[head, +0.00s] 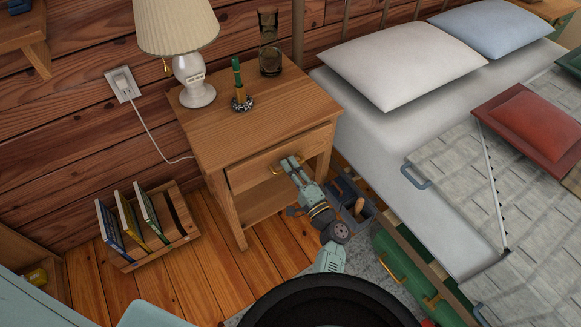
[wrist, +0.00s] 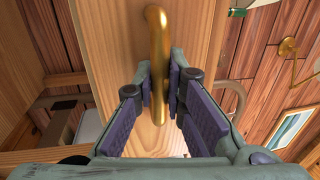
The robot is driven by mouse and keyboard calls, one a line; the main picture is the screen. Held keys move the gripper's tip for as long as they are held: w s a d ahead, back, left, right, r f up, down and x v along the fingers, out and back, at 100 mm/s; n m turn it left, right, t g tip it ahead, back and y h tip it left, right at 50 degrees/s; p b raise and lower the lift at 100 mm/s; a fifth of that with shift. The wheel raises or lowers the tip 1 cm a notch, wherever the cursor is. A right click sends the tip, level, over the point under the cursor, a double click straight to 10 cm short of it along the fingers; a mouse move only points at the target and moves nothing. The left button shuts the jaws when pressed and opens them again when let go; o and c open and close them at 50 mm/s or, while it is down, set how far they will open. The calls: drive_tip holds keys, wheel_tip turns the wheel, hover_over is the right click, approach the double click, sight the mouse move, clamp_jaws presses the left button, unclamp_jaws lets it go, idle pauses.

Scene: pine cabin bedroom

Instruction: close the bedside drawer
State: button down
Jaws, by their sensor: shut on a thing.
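The bedside drawer (head: 250,171) sits in the wooden nightstand (head: 192,135) beside the bed. Its front appears close to the nightstand frame, and I cannot tell how far out it stands. My gripper (head: 289,163) is at the drawer front, on its brass handle (head: 275,170). In the wrist view the drawer front (wrist: 110,35) fills the middle, and the curved brass handle (wrist: 158,30) runs between the two fingers. The gripper (wrist: 172,88) is shut on this handle. The drawer's inside is hidden.
A book rack (head: 165,240) is on the floor at left. The bed (head: 365,130) stands at right, with a grey caddy (head: 350,205) and green drawer (head: 405,265) low beside it.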

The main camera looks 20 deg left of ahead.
drive_tip(key=b+x, duration=0.2)
drive_tip(key=shift+w+a+f, duration=0.1)
drive_tip(key=shift+w+a, duration=0.15)
idle(0.4)
drive_tip(key=c, duration=1.6)
unclamp_jaws()
drive_tip(key=shift+f, duration=0.1)
drive_tip(key=shift+c, duration=0.2)
drive_tip(key=shift+s, duration=0.1)
drive_tip(key=v, duration=1.2)
drive_tip(key=shift+a, duration=0.1)
